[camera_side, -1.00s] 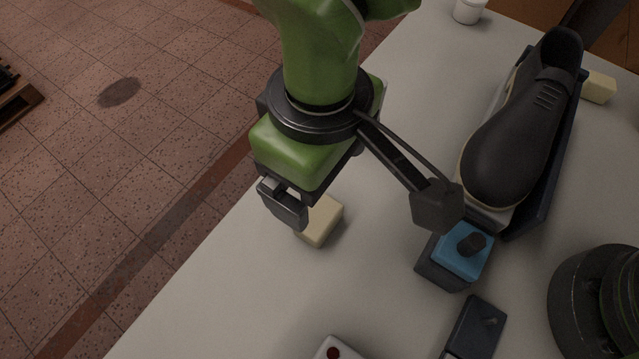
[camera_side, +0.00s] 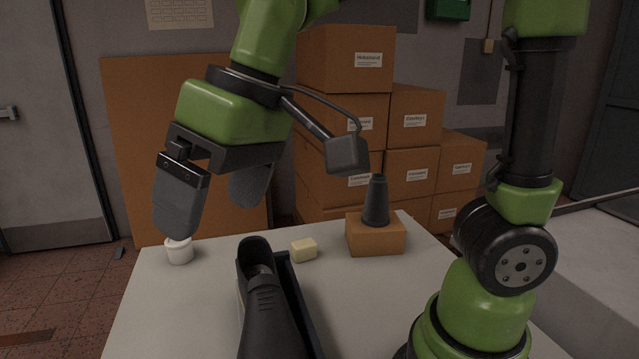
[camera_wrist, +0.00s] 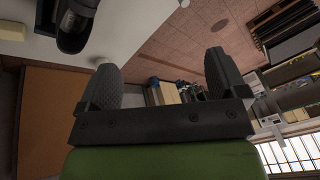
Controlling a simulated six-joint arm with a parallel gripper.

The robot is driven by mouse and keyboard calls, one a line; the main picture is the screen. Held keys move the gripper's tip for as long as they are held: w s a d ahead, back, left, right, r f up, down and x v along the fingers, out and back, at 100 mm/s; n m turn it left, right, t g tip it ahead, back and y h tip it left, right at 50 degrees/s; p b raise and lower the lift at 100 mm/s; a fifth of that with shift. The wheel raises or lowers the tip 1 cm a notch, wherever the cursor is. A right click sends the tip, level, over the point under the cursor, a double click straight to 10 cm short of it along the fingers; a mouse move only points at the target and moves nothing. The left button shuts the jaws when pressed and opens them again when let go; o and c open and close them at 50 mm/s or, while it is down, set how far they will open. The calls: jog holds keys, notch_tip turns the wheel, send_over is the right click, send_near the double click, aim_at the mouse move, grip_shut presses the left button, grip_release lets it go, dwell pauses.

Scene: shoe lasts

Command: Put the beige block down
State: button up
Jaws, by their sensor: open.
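A small beige block (camera_side: 304,250) lies on the table just right of the dark shoe (camera_side: 262,305) in the side view, apart from my gripper. My gripper (camera_side: 215,208) is raised at the left of that view, with its two dark fingers spread and no block visible between them. In the wrist view my gripper (camera_wrist: 163,65) is also open, with clear space between the fingertips. The near part of the table is outside the side view.
A white cup (camera_side: 180,252) stands on the table (camera_side: 180,315) below my gripper. A dark cone stands on a brown block (camera_side: 375,238) at the back right. Stacked cartons (camera_side: 345,60) are behind the table.

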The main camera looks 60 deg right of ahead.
jog(key=s+d+m+t, duration=0.4)
jog(key=s+d+m, duration=0.1)
jog(key=s+d, duration=0.4)
jog(key=shift+s+d+r+m+h, duration=0.15)
jog(key=shift+d+r+m+h, duration=0.2)
jog(key=shift+d, duration=0.3)
